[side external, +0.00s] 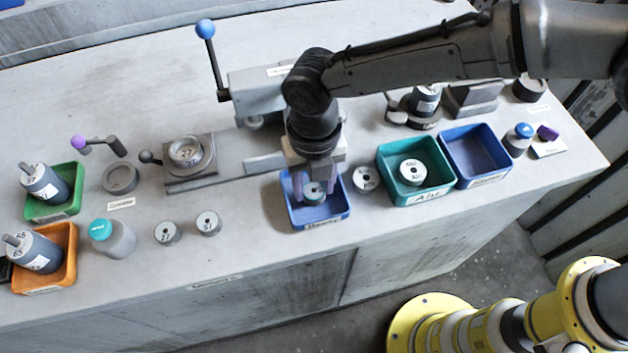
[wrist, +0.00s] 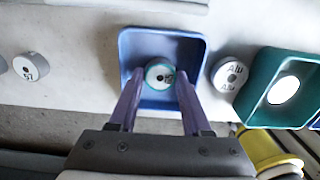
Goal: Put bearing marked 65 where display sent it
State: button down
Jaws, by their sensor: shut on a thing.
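My gripper (side external: 314,188) is low over a blue tray (side external: 322,222), with its purple fingers on either side of a small round bearing (side external: 314,191). In the wrist view the fingertips (wrist: 160,76) close on this bearing (wrist: 160,77), which has a teal rim and a pale face; its mark is too blurred to read. The bearing is inside the blue tray (wrist: 163,36). Two grey bearings, a left one (side external: 166,232) and a right one (side external: 208,222), stand on the bench with blurred numbers. A grey ring part (side external: 187,150) sits in a fixture. No display is readable.
A marked disc (side external: 366,179) lies between the blue tray and a teal tray (side external: 385,158) holding another disc (side external: 411,171). An empty blue tray (side external: 475,157) is further right. Left are a green tray (side external: 68,211) and orange tray (side external: 45,288) with motors. A blue-knobbed lever press (side external: 265,95) stands behind.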

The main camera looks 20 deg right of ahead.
aim_at(314, 191)
jog(key=shift+f, duration=0.1)
jog(key=shift+c, duration=1.8)
grip_release()
notch_tip(314, 191, up, 12)
